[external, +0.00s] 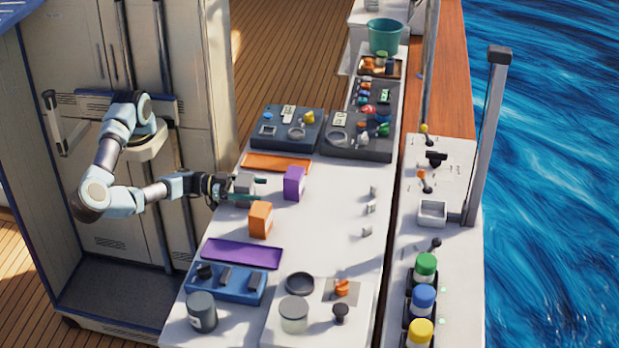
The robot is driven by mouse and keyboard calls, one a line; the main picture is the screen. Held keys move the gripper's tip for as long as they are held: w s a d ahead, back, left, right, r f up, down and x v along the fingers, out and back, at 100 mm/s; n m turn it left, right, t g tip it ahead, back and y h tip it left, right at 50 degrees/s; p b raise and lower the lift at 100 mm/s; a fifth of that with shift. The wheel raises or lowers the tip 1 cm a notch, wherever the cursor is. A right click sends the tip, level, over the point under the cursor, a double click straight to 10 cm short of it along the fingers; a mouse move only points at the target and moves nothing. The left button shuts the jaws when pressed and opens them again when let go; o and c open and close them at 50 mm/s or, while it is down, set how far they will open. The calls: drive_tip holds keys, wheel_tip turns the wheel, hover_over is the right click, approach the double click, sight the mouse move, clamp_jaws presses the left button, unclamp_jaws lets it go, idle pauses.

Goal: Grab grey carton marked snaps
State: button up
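A small grey carton (244,183) stands on the left part of the white counter, left of a purple carton (294,184) and behind an orange carton (260,219). No marking can be read on it at this size. My gripper (261,190) reaches in from the left at the grey carton, with its fingers along either side and their tips past it. I cannot tell whether the fingers press on the carton or stand slightly apart from it. The carton appears upright, and its lower part is partly hidden by the near finger.
An orange mat (277,162) and a purple tray (242,254) lie on the counter (325,235). Dark trays of parts (287,129) stand at the back; a blue tray (226,284) and jars (202,312) stand in front. The counter right of the cartons is mostly clear, with small clips (370,207).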

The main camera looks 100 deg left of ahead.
drive_tip(key=c, duration=1)
